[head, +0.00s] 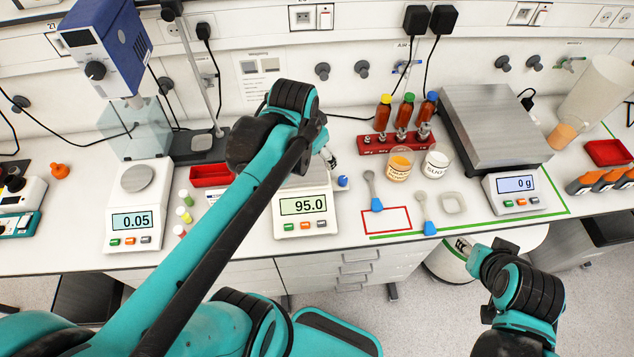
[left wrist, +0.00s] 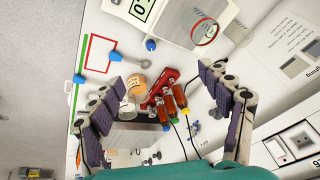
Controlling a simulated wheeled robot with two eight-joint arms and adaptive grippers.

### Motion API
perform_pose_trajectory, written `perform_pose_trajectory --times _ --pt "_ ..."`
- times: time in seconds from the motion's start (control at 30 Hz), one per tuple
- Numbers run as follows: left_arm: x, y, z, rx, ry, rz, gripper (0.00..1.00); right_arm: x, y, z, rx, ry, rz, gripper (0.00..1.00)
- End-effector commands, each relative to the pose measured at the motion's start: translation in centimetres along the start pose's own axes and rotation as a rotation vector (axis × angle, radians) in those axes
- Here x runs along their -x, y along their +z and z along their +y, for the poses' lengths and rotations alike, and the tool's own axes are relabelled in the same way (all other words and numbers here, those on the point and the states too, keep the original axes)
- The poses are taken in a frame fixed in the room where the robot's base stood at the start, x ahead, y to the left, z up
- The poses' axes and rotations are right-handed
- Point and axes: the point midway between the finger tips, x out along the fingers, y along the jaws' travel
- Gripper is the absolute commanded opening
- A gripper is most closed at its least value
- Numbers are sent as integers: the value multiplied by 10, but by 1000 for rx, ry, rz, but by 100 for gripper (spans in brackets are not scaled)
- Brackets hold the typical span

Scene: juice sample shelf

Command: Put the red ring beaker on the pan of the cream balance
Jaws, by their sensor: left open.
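The cream balance (head: 306,205) stands mid-bench and its display reads 95.0. My left arm covers most of its pan in the head view. The clear red ring beaker (left wrist: 205,31) shows at the top of the left wrist view, beside the balance's display (left wrist: 141,9); it appears to stand on the pan. The beaker is hidden behind my arm in the head view. My left gripper (left wrist: 160,80) is open, with nothing between its fingers and apart from the beaker. In the head view my right gripper (head: 466,248) hangs at the front bench edge; its finger opening is unclear.
A larger balance (head: 515,190) stands farther right, another (head: 136,205) at left. The red-outlined rectangle (head: 386,221) is empty.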

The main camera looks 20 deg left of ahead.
Motion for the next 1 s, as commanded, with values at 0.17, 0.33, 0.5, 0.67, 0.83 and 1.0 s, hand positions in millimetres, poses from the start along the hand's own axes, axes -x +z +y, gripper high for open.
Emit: perform_pose_trajectory --times 0.17,0.33,0.5,0.67,0.83,1.0 --pt "11 36 43 183 -13 141 77 0 0 0 0 0 0 40" --pt "10 54 62 297 -3 223 77 0 0 0 0 0 0 40" --pt "9 58 67 331 3 246 77 0 0 0 0 0 0 40" --pt "9 58 67 331 3 245 77 0 0 0 0 0 0 40" --pt "4 60 68 330 3 244 77 -4 3 0 0 0 0 40" --pt "-24 71 72 330 2 244 77 -29 21 0 0 0 0 40"
